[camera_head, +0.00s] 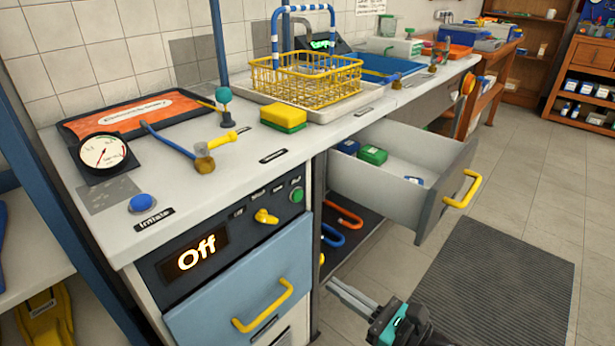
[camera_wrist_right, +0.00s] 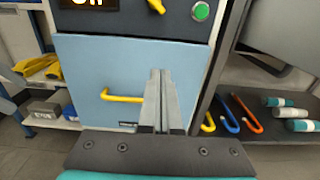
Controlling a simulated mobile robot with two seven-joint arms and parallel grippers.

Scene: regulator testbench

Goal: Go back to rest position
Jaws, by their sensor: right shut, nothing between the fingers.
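My right gripper (camera_head: 352,299) is low in front of the bench, at the bottom of the head view. Its fingers are shut with nothing between them. In the right wrist view the shut fingers (camera_wrist_right: 160,100) point at the blue drawer front (camera_wrist_right: 85,65), with the yellow handle (camera_wrist_right: 121,96) just to their left. Whether they touch the drawer front cannot be told. The blue drawer (camera_head: 245,285) is closed in the head view. My left gripper is not in view.
A grey drawer (camera_head: 408,208) stands open at the bench's right, holding green and blue boxes (camera_head: 373,155). Hooks (camera_head: 343,217) lie on the shelf below it. The bench top holds a yellow basket (camera_head: 300,85), a sponge (camera_head: 284,117) and a gauge (camera_head: 103,153). Floor by the mat (camera_head: 490,290) is clear.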

